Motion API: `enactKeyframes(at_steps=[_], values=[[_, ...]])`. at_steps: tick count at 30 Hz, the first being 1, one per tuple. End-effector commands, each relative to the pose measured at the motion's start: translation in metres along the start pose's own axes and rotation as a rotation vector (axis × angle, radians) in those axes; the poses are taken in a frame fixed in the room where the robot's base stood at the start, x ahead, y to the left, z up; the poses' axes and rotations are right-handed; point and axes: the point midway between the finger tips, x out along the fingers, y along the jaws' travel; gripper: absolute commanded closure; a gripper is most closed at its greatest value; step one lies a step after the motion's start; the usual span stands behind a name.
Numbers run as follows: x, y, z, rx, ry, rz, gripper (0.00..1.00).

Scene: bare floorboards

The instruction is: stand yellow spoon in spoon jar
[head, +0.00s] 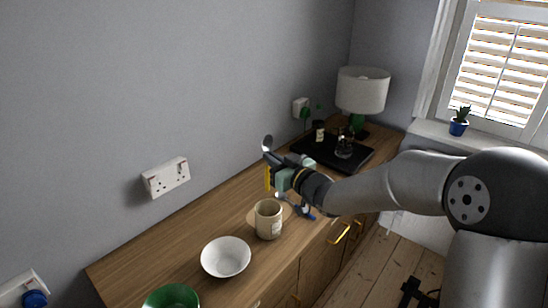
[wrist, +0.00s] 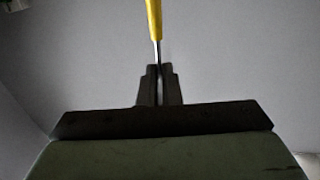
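The yellow spoon has a yellow handle (head: 267,178) and a metal bowl (head: 267,143). My gripper (head: 270,158) is shut on its metal stem and holds it up in the air, roughly upright, bowl up and handle down. In the wrist view the yellow handle (wrist: 153,18) runs away from the closed fingers (wrist: 158,75). The spoon jar looks to be the beige cup-like jar (head: 268,220), standing upright on the wooden cabinet top. The spoon is above and behind the jar in the picture, apart from it. The jar's inside is mostly hidden.
A white bowl (head: 226,257) and a green bowl (head: 171,298) stand left of the jar. A blue object (head: 307,212) lies right of it, partly hidden. A black tray (head: 361,158) and a lamp (head: 362,92) are farther back. The wall runs close behind the cabinet.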

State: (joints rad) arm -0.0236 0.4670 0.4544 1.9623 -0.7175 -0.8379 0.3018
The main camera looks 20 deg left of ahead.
Motion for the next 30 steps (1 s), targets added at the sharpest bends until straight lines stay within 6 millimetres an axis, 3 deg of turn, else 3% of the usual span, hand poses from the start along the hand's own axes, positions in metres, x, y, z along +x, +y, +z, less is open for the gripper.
enactKeyframes(at_steps=[30], values=[[0.001, 0.001, 0.086, 0.001, 0.000, 0.001, 1.00]])
